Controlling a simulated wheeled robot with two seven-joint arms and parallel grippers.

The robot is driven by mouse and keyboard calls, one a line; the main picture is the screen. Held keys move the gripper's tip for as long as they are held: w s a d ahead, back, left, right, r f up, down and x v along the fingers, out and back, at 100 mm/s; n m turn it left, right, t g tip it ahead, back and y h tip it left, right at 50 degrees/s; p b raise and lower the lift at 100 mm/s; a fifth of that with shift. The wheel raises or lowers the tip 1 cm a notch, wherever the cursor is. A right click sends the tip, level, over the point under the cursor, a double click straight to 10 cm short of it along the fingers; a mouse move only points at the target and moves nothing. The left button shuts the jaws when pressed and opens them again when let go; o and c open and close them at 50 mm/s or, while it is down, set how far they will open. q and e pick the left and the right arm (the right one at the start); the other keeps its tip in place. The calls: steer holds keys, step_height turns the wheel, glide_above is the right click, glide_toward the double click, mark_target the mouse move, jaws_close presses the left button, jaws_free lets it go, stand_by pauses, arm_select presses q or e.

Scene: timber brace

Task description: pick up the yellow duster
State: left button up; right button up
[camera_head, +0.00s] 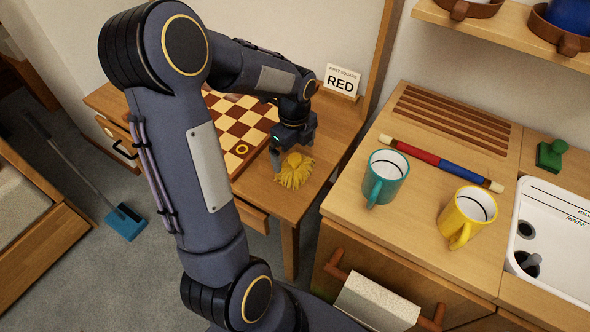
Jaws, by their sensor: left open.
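The yellow duster (294,174) lies on the wooden table, near its front right corner, with its shaggy yellow strands spread out. My left gripper (288,156) is right at the duster's upper left edge, pointing down toward it. Its jaws are open, and whether a finger touches the duster cannot be told. The duster's far side is partly hidden behind the gripper. My right gripper is not in view.
A checkered board (236,118) and a RED sign (341,80) share the table (310,205). On the counter to the right stand a teal mug (385,178), a yellow mug (466,217) and a red-blue rod (440,164). A sink (560,235) is at far right.

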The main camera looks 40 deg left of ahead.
mark_target(296, 157)
arm_select(q)
steer(key=f, duration=0.3)
steer(key=f+b, duration=0.1)
steer(key=f, duration=0.1)
steer(key=shift+w+d, duration=0.1)
steer(key=shift+d, duration=0.15)
steer(key=c, duration=0.8)
steer(key=shift+o, duration=0.2)
steer(key=shift+r, duration=0.15)
